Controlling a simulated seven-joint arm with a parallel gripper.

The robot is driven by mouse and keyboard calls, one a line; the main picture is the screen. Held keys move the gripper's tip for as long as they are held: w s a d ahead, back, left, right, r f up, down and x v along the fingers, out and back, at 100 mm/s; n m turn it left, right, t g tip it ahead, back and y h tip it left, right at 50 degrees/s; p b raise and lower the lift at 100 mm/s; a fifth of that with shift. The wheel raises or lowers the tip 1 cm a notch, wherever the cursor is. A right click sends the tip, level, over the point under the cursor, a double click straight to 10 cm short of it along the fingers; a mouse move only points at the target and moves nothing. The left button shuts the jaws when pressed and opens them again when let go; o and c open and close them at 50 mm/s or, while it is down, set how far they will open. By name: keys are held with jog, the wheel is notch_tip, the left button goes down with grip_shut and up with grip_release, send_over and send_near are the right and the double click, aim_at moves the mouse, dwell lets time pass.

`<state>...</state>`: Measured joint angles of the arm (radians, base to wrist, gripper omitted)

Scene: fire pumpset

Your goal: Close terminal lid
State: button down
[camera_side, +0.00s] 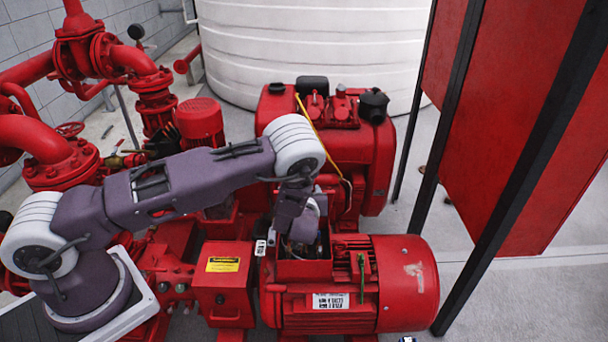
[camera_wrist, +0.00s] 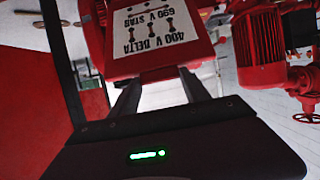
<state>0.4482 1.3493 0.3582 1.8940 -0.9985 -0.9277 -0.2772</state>
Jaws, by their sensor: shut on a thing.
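The red terminal lid (camera_wrist: 155,66), with a white label printed "400 V DELTA 690 V STAR" upside down, fills the upper middle of the wrist view. My gripper (camera_wrist: 160,86) is shut on its near edge, one grey finger at each side. In the side view, my gripper (camera_side: 300,232) is low over the red terminal box (camera_side: 304,270) on top of the motor (camera_side: 398,285). The box's top is open and its inside is partly visible. The fingertips and most of the lid are hidden by my wrist there.
A red box with a yellow label (camera_side: 223,265) stands just left of the motor. A red engine (camera_side: 365,150) with a yellow rod is behind my wrist. A red panel with black posts (camera_side: 520,110) stands at right.

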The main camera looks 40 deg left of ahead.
jog(key=s+d+f, duration=0.3)
jog(key=f, duration=0.4)
jog(key=s+d+f, duration=0.4)
jog(key=f, duration=0.4)
jog(key=shift+s+d+f, duration=0.15)
jog(key=shift+f, duration=0.05)
jog(key=c, duration=0.5)
grip_release()
jog(key=v, duration=0.7)
jog(key=shift+s+d+f, duration=0.1)
jog(key=shift+s+d, duration=0.15)
